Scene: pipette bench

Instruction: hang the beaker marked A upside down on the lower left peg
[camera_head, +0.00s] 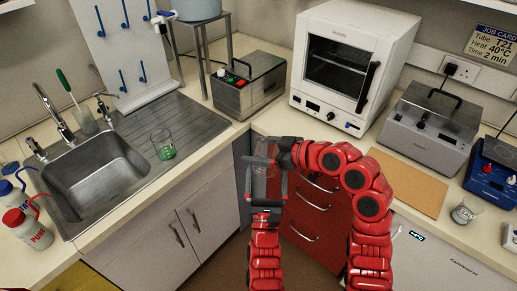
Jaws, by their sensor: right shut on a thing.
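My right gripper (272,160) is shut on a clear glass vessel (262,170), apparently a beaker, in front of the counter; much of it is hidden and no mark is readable. My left gripper (265,188) points up just below, its fingers apart on either side of the vessel; contact cannot be told. A white peg board (108,22) with blue pegs leans at the back left behind the sink. Its lower left peg (123,82) looks bare. A beaker with green liquid (163,145) stands upright on the drainboard. Another small beaker (464,213) stands at the right.
The sink (92,172) with its taps is at the left, beside red- and blue-capped bottles (27,228). A metal bath (248,85), a white oven (345,65) and a grey instrument (428,125) line the back. The drainboard (185,120) has free room. A brown mat (408,182) is bare.

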